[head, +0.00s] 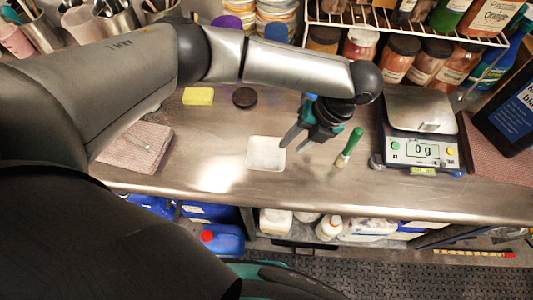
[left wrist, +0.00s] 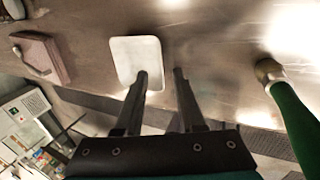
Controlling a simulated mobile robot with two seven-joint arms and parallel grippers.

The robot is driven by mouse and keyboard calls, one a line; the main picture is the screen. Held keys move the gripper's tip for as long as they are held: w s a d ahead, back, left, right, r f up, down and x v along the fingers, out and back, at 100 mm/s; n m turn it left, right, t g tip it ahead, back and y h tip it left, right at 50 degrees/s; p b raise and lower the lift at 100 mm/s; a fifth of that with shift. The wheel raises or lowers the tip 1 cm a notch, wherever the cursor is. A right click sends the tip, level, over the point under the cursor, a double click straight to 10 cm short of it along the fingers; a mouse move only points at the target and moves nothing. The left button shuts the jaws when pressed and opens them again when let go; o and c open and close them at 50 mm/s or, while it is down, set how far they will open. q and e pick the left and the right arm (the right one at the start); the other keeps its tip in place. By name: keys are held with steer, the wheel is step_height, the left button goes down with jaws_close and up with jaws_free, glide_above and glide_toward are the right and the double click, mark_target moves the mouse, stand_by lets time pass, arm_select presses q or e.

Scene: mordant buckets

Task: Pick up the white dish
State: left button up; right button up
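The white dish (head: 266,153) is a shallow, rounded square lying flat on the metal worktop in the head view. It also shows in the left wrist view (left wrist: 135,58), above and left of the fingers. My left gripper (head: 292,146) is open, with its fingers apart, just right of the dish in the head view. In the left wrist view, one fingertip of the left gripper (left wrist: 160,73) overlaps the dish's lower right edge and the other is right of it. Whether it touches the dish I cannot tell. My right gripper is not in view.
A green-handled brush (head: 349,147) lies right of the gripper. A scale (head: 420,137) reading 0 g stands further right. A yellow sponge (head: 198,96) and a dark round disc (head: 244,98) lie behind. A pink cloth (head: 138,150) lies left. The worktop around the dish is clear.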

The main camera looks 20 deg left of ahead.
mark_target(287, 159)
arm_select(q)
steer(key=shift+x, duration=1.95)
steer(key=shift+d+f, duration=0.1)
steer(key=shift+f, duration=0.05)
jaws_close()
